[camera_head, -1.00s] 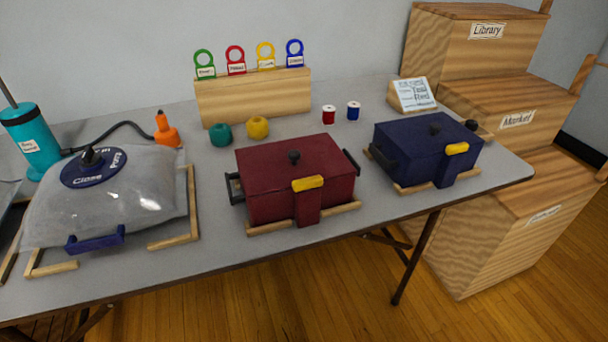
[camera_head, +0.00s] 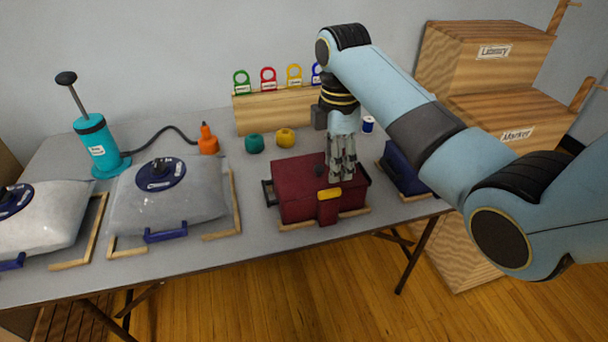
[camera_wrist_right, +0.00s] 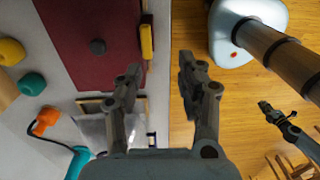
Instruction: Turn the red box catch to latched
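The red box (camera_head: 290,193) stands closed on the table, with a dark knob on its lid. Its yellow catch (camera_head: 329,194) sits on the front post and lies along the box's front edge; it also shows in the wrist view (camera_wrist_right: 147,38). My right gripper (camera_head: 341,179) points down over the front right part of the red box, just behind the catch in the head view. In the wrist view its fingers (camera_wrist_right: 158,68) are spread with nothing between them. My left gripper (camera_wrist_right: 279,112) shows small over the floor in the wrist view; its opening is unclear.
A blue box (camera_head: 400,172) stands right of the red box, partly behind my right arm. Clear bags (camera_head: 192,208) lie left, near a turquoise pump (camera_head: 98,148). Teal (camera_head: 254,144) and yellow (camera_head: 285,138) balls lie behind the red box. A wooden rack (camera_head: 262,112) stands at the back.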

